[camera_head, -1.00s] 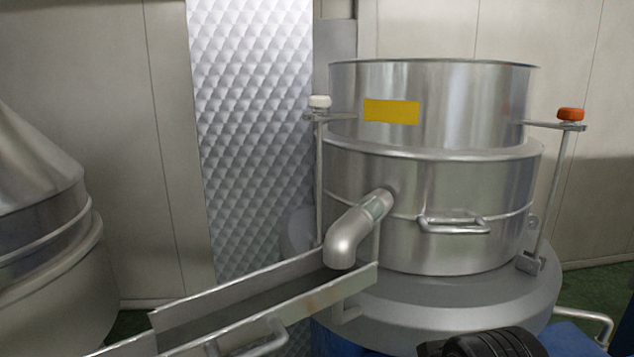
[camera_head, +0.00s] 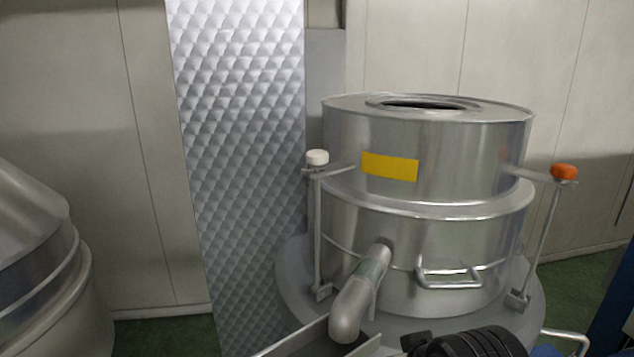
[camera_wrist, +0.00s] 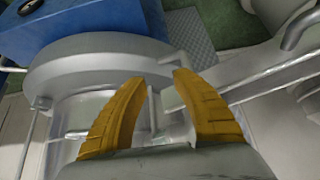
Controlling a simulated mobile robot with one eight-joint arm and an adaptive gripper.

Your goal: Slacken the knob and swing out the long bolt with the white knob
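The white knob (camera_head: 317,157) sits on top of a long thin bolt (camera_head: 317,230) at the left side of the steel vessel (camera_head: 440,240). The bolt stands upright in a bracket arm (camera_head: 338,170) that reaches out from the vessel wall. Its foot is at a small block on the broad grey base. My gripper (camera_wrist: 160,78) shows in the wrist view, its two yellow fingers apart with nothing held between them. The fingers point towards the grey round base (camera_wrist: 90,65). I cannot identify the white knob in the wrist view.
A second bolt with an orange knob (camera_head: 565,171) stands at the vessel's right. Another steel vessel (camera_head: 38,275) stands at left. A quilted metal panel (camera_head: 240,150) rises behind.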

